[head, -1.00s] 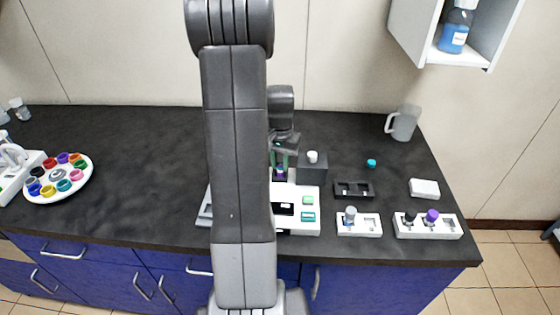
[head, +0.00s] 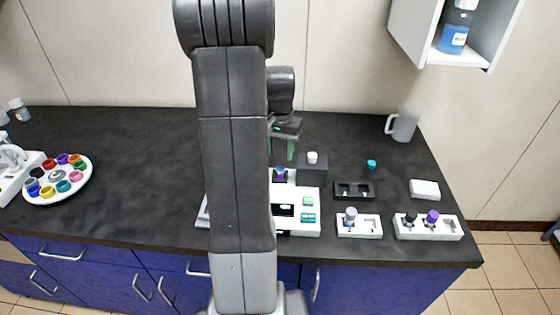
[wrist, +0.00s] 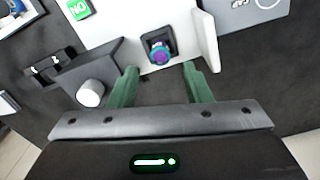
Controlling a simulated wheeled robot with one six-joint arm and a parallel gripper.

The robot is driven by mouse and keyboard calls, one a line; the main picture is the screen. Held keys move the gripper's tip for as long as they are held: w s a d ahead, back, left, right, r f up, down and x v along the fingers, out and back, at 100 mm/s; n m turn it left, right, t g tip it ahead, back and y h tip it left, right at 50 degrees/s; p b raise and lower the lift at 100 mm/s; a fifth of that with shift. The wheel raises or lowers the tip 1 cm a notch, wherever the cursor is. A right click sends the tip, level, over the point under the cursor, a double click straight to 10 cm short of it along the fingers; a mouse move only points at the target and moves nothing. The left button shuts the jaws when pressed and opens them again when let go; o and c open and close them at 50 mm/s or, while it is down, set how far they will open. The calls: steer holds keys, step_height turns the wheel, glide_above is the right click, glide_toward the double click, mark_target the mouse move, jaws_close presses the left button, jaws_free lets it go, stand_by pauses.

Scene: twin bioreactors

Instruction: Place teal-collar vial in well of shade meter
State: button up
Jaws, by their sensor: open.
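The vial (wrist: 160,53), with a purple top and a teal ring, stands in the dark square well of the white shade meter (wrist: 118,32) in the wrist view. In the head view the vial (head: 280,172) shows at the back of the meter (head: 296,227), partly beside my arm. My gripper (head: 284,150) is above and behind the vial, apart from it. In the wrist view its green fingers (wrist: 161,85) are spread wide with nothing between them. The vial's lower part is hidden in the well.
A dark block (head: 313,172) with a white knob stands right of the well. Further right are a black two-hole holder (head: 354,196), a teal cap (head: 371,163), white racks (head: 372,231) with vials and a mug (head: 402,124). A round tray of colored pots (head: 85,185) is left.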

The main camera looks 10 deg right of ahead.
mark_target(280, 165)
step_height(280, 165, up, 7)
stand_by(0.3)
stand_by(1.0)
